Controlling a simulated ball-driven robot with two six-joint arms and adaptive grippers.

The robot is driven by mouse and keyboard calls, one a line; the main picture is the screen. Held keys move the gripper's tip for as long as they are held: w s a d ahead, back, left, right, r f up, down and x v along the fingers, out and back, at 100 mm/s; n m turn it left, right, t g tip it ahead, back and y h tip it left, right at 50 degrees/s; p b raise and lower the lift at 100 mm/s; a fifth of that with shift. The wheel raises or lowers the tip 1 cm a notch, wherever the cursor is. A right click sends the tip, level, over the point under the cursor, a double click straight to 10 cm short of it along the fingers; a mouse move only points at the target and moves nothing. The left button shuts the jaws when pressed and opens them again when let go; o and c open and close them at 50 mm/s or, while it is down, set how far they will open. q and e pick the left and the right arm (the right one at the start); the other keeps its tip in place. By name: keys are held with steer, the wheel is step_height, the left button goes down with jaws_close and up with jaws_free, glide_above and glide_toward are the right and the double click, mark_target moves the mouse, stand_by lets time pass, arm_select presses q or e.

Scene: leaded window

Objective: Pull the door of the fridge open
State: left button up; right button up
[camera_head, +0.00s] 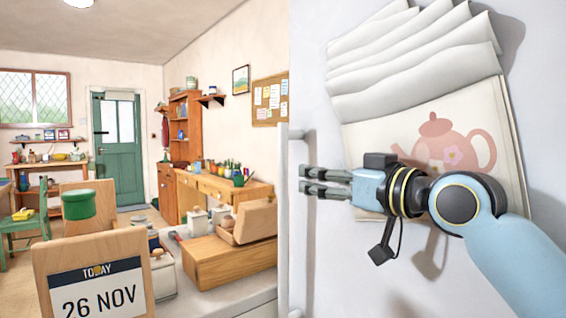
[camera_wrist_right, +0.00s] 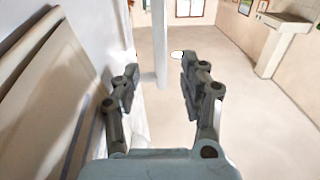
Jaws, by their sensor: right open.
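The fridge door (camera_head: 330,270) is the large pale surface filling the right of the head view. Its handle (camera_head: 284,220) is a long white vertical bar along the door's left edge, with a bracket at the top. My right gripper (camera_head: 303,180) is open and empty, pointing left, just right of the bar and below the top bracket. In the right wrist view the handle (camera_wrist_right: 160,40) shows in the gap between the open fingers (camera_wrist_right: 158,85), seemingly beyond their tips. The door (camera_wrist_right: 95,25) runs along the left there. My left gripper is not in view.
A cloth (camera_head: 360,135) with a pink teapot print hangs on the door behind my right wrist. Left of the fridge, a counter holds a wooden box (camera_head: 215,262) and a calendar (camera_head: 95,285). Open floor (camera_wrist_right: 230,110) lies beyond the handle.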

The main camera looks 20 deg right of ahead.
mark_target(286, 171)
steer(key=p+x, duration=0.1)
steer(key=x, duration=1)
steer(key=shift+r, duration=0.1)
jaws_close()
steer(key=shift+w, duration=0.1)
